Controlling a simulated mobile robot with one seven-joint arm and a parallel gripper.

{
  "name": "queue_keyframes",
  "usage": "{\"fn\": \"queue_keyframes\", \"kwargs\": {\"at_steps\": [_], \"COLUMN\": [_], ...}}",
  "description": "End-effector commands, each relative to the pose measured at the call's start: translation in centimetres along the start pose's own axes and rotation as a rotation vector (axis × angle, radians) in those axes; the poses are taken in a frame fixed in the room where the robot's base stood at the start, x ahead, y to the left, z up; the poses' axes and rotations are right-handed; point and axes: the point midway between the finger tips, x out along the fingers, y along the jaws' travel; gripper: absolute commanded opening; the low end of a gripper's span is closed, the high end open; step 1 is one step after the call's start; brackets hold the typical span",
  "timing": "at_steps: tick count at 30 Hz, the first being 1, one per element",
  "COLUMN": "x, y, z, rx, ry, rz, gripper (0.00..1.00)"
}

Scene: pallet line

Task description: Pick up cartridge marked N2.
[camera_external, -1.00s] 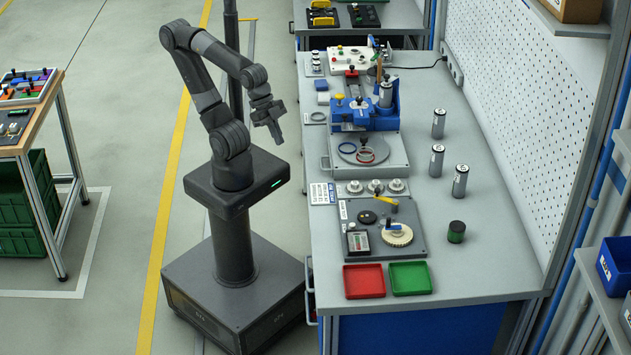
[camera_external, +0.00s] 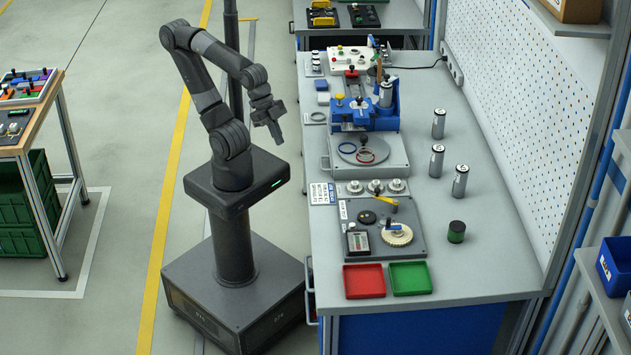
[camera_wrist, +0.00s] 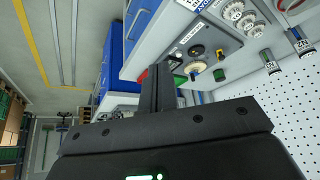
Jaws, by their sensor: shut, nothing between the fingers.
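Three silver cylindrical cartridges stand upright on the right part of the grey bench: a far one (camera_external: 438,123), a middle one (camera_external: 436,161) and a near one (camera_external: 460,181). Their marks are too small to read in the external view, so I cannot tell which is N2. Two labelled cylinders show at the right of the wrist view, one at the edge (camera_wrist: 299,41) and one further left (camera_wrist: 270,62); their marks are not clear. My gripper (camera_external: 275,132) is shut and empty, held in the air left of the bench, well apart from the cartridges.
A blue press fixture (camera_external: 350,115) holds a similar silver cylinder (camera_external: 385,95). In front are a grey plate with a dial (camera_external: 397,234), a red tray (camera_external: 364,281), a green tray (camera_external: 410,278) and a dark green-banded cylinder (camera_external: 456,232). A perforated wall (camera_external: 520,110) bounds the right side.

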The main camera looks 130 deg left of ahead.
Motion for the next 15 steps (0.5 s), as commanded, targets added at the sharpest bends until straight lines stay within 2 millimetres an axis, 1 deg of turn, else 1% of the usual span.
{"fn": "queue_keyframes", "kwargs": {"at_steps": [11, 15], "x": [0.00, 0.00], "y": [0.00, 0.00], "z": [0.00, 0.00], "rx": [0.000, 0.000], "ry": [0.000, 0.000], "rz": [0.000, 0.000], "gripper": [0.00, 0.11]}}
